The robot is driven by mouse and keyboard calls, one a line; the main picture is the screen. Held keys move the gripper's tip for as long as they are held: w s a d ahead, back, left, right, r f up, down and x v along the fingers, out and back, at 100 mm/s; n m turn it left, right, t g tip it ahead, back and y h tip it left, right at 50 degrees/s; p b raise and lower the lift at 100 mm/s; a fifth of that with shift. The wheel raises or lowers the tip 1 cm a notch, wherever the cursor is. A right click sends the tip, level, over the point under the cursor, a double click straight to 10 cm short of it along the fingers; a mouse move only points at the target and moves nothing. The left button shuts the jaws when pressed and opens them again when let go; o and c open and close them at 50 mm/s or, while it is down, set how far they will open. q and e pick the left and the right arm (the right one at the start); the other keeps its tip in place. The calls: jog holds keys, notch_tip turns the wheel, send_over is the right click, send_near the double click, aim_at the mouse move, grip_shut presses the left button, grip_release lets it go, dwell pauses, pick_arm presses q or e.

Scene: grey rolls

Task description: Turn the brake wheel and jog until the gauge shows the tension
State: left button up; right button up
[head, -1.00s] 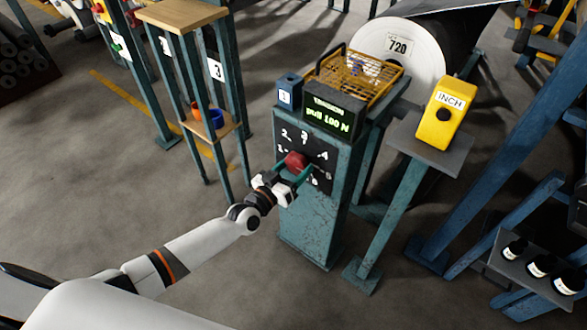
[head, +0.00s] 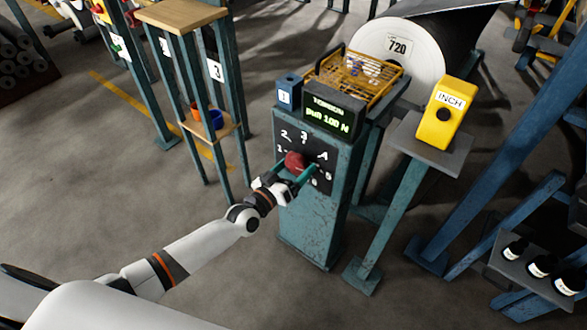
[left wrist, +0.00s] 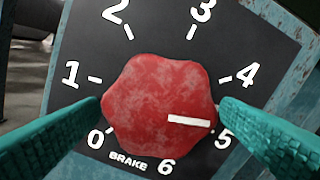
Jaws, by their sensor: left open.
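The red brake wheel (head: 296,161) is on the black dial plate of the blue-green stand. In the left wrist view, the wheel (left wrist: 150,88) has a white mark (left wrist: 188,121) aimed close to the 5. My left gripper (head: 299,170) is open, its green fingers on either side of the wheel. In the left wrist view the fingertips (left wrist: 160,104) are close to the wheel's rim; contact is unclear. The gauge (head: 332,114) shows green text that looks like "pull 100 N". The yellow INCH box (head: 441,118) with a black button stands to the right. My right gripper is not in view.
A yellow wire basket (head: 362,76) sits behind the gauge, with a large roll marked 720 (head: 405,68) beyond. A shelf stand (head: 180,16) is at the left. Bottles (head: 540,265) stand at lower right. The floor in front is clear.

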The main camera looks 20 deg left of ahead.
pick_arm(q)
jog(key=shift+s+a, duration=0.2)
jog(key=shift+s, duration=0.25)
jog(key=p+v, duration=0.1)
jog(key=v, duration=1)
jog(key=shift+p, duration=0.35)
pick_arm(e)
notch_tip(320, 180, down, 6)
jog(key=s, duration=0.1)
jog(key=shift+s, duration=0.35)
pick_arm(q)
jog(key=shift+d, duration=0.1)
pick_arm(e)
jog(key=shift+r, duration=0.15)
